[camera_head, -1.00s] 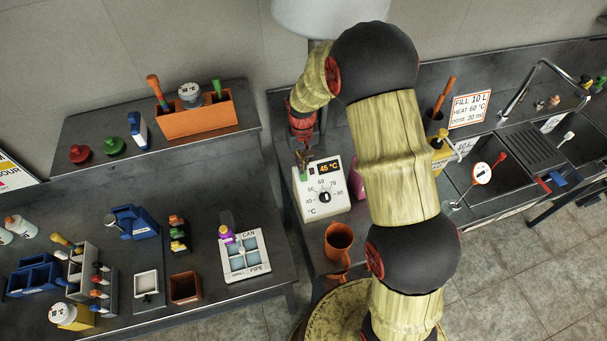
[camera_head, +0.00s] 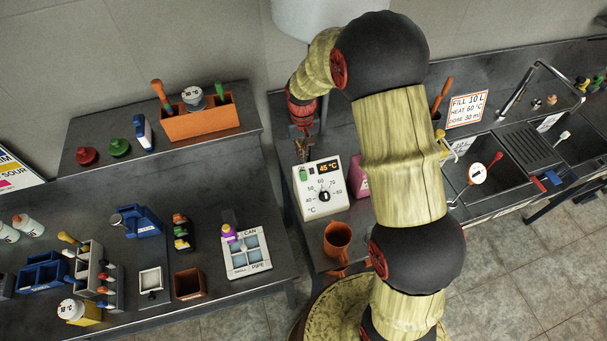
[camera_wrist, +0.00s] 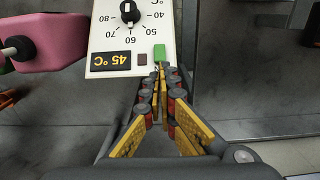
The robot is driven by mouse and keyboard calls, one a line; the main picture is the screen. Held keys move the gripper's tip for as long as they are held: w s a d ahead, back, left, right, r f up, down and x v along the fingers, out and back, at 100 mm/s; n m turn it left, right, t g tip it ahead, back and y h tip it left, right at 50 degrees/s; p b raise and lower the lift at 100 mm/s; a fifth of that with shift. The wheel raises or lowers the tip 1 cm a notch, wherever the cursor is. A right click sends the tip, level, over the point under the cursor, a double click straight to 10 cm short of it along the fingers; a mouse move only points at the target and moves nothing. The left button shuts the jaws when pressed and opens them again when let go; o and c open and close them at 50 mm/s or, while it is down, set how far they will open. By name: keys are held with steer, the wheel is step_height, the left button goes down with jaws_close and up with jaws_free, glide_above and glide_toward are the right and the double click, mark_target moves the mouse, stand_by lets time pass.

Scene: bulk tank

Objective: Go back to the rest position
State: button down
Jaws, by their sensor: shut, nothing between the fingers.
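My gripper (camera_head: 303,140) is shut and empty, pointing down just behind the white heater control box (camera_head: 322,190). In the wrist view the closed fingertips (camera_wrist: 168,72) lie close to the box's green switch (camera_wrist: 159,53); I cannot tell whether they touch it. The box has a dial (camera_wrist: 130,12) and an orange display (camera_wrist: 111,60) reading 45 °C. The green switch also shows in the head view (camera_head: 304,172). My arm reaches over the bench from the front right and hides part of the area right of the box.
A pink container (camera_head: 359,177) stands right beside the box, and an orange-brown mug (camera_head: 337,240) stands in front of it. The sink (camera_head: 470,185) lies to the right. A left bench holds an orange bin (camera_head: 200,121) and a CAN/PIPE tray (camera_head: 262,266).

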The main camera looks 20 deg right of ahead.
steer(key=shift+s, duration=0.1)
steer(key=s+r+t+b, duration=0.2)
steer(key=s+b, duration=0.4)
steer(key=s, duration=0.3)
steer(key=s+r+t+b, duration=0.1)
steer(key=s+r+b, duration=0.3)
steer(key=s, duration=0.6)
steer(key=s+r+t+b, duration=0.2)
steer(key=s+r+b, duration=0.1)
steer(key=s+b, duration=0.5)
steer(key=shift+s+r+t+b, duration=0.3)
steer(key=shift+s+r+b, duration=0.1)
steer(key=shift+s, duration=0.8)
steer(key=shift+w+r, duration=0.1)
